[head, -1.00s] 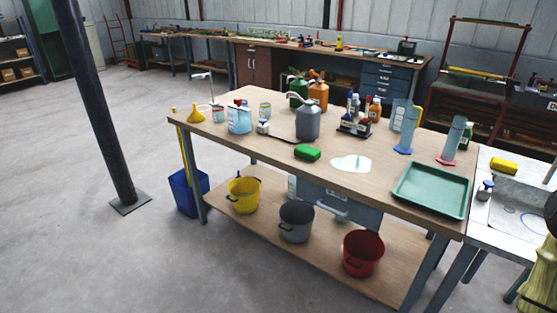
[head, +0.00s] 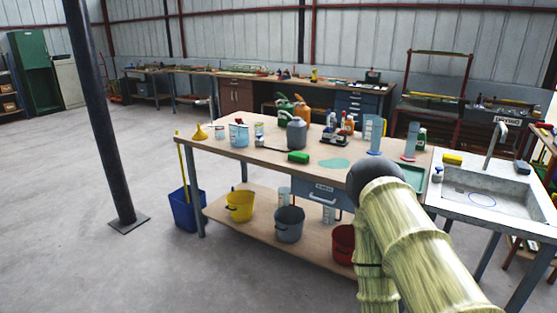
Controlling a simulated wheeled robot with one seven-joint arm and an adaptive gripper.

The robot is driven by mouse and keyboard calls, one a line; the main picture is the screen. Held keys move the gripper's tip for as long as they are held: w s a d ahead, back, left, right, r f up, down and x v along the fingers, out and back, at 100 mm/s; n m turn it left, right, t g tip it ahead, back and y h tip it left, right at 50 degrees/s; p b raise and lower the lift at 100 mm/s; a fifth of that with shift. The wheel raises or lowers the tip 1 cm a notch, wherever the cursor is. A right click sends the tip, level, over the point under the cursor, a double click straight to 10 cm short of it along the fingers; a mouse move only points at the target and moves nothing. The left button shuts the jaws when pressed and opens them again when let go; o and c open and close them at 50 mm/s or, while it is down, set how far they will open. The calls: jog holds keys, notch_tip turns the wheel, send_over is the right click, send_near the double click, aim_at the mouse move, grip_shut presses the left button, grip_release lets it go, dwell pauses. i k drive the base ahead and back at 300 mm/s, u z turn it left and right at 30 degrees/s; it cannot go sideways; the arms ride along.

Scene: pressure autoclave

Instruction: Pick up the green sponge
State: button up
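The green sponge (head: 298,157) is a small green block lying on the wooden workbench (head: 262,160), near its front edge, left of a pale green puddle (head: 334,164). My arm, in a pale ribbed cover with a dark round joint, rises at the lower right in front of the bench's right part. The end of my arm with the gripper is not visible. Nothing covers the sponge.
A grey jug (head: 297,134) stands behind the sponge. Bottles and measuring cylinders stand farther right. A sink (head: 487,190) with a yellow sponge (head: 452,160) adjoins the bench on the right. Buckets (head: 239,206) stand on the lower shelf. A dark post (head: 100,120) stands at left.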

aim_at(301, 158)
jog(key=u, duration=0.65)
jog(key=i, duration=1)
jog(key=u, duration=0.4)
jog(key=i, duration=0.95)
jog(key=z, duration=0.5)
